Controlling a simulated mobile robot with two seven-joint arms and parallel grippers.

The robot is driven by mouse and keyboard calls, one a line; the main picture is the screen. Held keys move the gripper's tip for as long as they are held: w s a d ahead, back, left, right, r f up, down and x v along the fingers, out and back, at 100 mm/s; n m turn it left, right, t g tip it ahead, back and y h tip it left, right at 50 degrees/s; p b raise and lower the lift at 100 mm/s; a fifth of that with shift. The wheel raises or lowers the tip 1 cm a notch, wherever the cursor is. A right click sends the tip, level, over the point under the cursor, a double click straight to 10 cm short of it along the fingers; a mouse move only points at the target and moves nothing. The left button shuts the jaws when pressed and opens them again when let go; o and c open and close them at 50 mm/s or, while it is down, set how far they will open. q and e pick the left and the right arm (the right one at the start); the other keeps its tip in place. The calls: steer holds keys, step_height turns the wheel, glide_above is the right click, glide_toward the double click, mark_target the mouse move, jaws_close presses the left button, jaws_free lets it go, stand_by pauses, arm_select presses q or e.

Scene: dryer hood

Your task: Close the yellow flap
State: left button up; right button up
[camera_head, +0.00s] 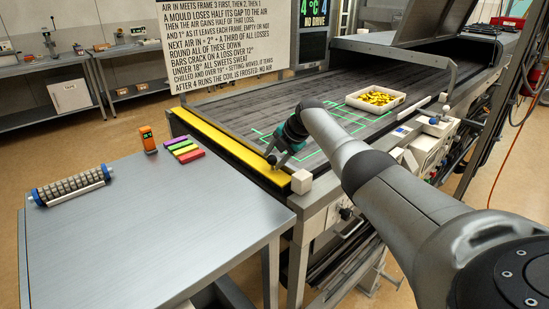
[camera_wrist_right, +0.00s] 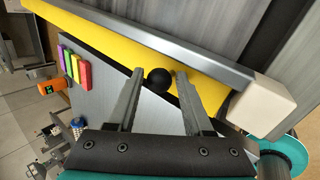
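The yellow flap (camera_head: 235,148) is a long bar-like panel along the near edge of the dryer bed. In the right wrist view the flap (camera_wrist_right: 135,48) runs diagonally, with a round black knob (camera_wrist_right: 159,78) against its lower edge. My right gripper (camera_head: 274,160) is at the flap's right end. In the wrist view its fingers (camera_wrist_right: 159,74) are open, one on each side of the knob, with gaps showing. I cannot tell whether the fingertips touch the flap. In the head view the knob is not clearly visible. My left gripper is in neither view.
A pale block (camera_head: 302,182) sits at the flap's right end. The grey table (camera_head: 150,235) in front holds a roller (camera_head: 72,186), an orange device (camera_head: 148,139) and coloured bars (camera_head: 185,150). A white tray of yellow pieces (camera_head: 375,88) stands on the dark bed.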

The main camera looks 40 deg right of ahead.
steer(key=shift+r, duration=0.1)
steer(key=shift+p+v, duration=0.5)
steer(key=shift+v, duration=0.35)
steer(key=a+p+v, duration=0.1)
steer(key=v, duration=1.2)
steer(key=shift+d+r, duration=0.15)
steer(key=shift+d, duration=0.4)
steer(key=shift+s, duration=0.1)
